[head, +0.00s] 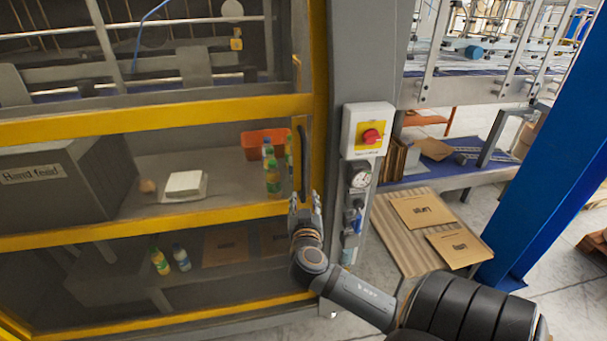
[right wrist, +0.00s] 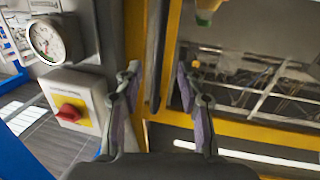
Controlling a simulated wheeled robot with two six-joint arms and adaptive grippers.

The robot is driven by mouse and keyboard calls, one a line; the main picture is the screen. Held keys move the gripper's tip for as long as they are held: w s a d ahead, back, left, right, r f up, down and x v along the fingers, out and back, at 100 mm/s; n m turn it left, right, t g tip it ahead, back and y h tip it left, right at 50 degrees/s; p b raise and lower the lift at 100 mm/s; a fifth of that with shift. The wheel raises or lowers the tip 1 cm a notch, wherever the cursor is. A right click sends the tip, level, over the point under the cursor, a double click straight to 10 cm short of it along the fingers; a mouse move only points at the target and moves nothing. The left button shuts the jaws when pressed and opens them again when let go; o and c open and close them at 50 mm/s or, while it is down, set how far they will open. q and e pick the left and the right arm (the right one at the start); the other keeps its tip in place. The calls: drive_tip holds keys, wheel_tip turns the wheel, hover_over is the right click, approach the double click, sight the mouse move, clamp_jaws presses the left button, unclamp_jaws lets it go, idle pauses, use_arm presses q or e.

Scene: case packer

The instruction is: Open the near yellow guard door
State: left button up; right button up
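The yellow guard door (head: 160,215) has yellow rails and clear panels, and it looks shut against the grey post. Its dark vertical handle (head: 303,160) is at the right edge of the door. My right gripper (head: 305,200) points up at the lower end of the handle. In the right wrist view the two fingers of my right gripper (right wrist: 160,83) are apart. The dark handle (right wrist: 155,55) runs between them in the picture, and I see no finger pressing on it. My left gripper is not in view.
The grey post right of the door carries a red switch (head: 371,136) and a gauge (head: 359,177). Behind the door are bottles (head: 272,180), an orange bin (head: 254,146) and a grey box (head: 60,185). A blue column (head: 550,140) and a pallet with cartons (head: 425,210) stand to the right.

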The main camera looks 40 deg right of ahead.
sight(304, 173)
drive_tip(key=shift+m+h, duration=0.4)
drive_tip(key=shift+m, duration=0.1)
drive_tip(key=w+d+r+p, duration=0.1)
drive_tip(key=w+d, duration=0.1)
drive_tip(key=w+d+r+p, duration=0.1)
drive_tip(key=w+d, duration=0.1)
drive_tip(key=w+d+r+p, duration=0.1)
drive_tip(key=w+d, duration=0.1)
drive_tip(key=shift+w+d+r+p, duration=0.15)
drive_tip(key=shift+w+d+p, duration=0.05)
drive_tip(key=shift+w+p, duration=0.15)
drive_tip(key=shift+w+d, duration=0.2)
drive_tip(key=shift+t, duration=0.3)
clamp_jaws()
